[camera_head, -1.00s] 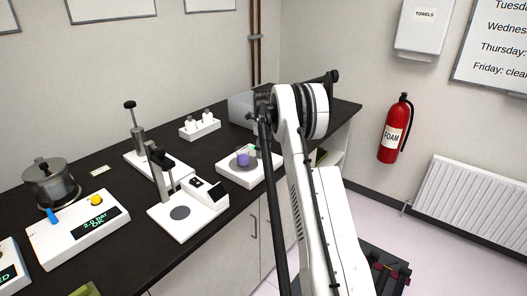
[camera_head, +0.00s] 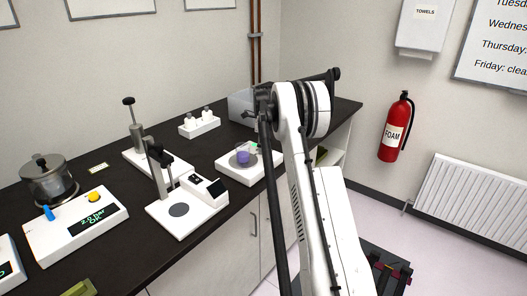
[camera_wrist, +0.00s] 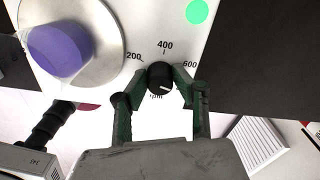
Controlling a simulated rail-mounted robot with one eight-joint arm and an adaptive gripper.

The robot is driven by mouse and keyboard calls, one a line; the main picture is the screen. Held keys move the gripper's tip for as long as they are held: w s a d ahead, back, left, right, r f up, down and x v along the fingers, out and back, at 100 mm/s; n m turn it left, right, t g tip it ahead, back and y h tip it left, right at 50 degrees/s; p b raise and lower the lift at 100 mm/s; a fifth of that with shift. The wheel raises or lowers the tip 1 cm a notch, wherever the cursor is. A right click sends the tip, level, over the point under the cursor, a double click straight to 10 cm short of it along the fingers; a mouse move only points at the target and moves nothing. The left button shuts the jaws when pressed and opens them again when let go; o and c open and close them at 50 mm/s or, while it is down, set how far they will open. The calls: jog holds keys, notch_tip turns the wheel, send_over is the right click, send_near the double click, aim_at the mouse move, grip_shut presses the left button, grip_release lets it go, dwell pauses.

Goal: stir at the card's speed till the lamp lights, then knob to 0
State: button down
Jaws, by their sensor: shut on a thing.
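The white stirrer (camera_head: 262,172) stands on the dark bench, with a purple-filled vessel (camera_head: 243,157) on its round plate. In the wrist view, the purple vessel (camera_wrist: 58,48) sits on the grey plate at the upper left. My gripper (camera_wrist: 156,78) is shut on the black knob (camera_wrist: 160,75), one finger on each side. The scale marks 200, 400 and 600 show around the knob; its exact setting is hard to read. A bright green round lamp (camera_wrist: 197,11) shows above the 600 mark and looks lit. In the head view my gripper is not visible.
A small card (camera_head: 98,168) lies on the bench, too small to read. A white stand device (camera_head: 181,210), a bottle rack (camera_head: 199,125), a metal pot (camera_head: 48,178) and a panel reading "2.0 bar OK" (camera_head: 75,225) stand to the left of the stirrer.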

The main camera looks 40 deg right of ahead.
jog(key=n+b, duration=0.2)
jog(key=n, duration=0.3)
jog(key=shift+n+b, duration=0.3)
jog(key=shift+b, duration=0.1)
jog(key=n+b, duration=0.1)
jog(key=n, duration=0.4)
jog(key=shift+b, duration=0.35)
jog(key=n+b, duration=0.1)
jog(key=n, duration=0.4)
jog(key=shift+n, duration=0.4)
jog(key=n+b, duration=0.1)
jog(key=n, duration=0.5)
jog(key=shift+s, duration=0.1)
jog(key=n, duration=0.5)
jog(key=shift+n, duration=0.4)
jog(key=n, duration=0.5)
jog(key=shift+d+b, duration=0.1)
jog(key=shift+b, duration=0.2)
jog(key=n, duration=0.5)
jog(key=shift+n, duration=0.4)
jog(key=n, duration=0.6)
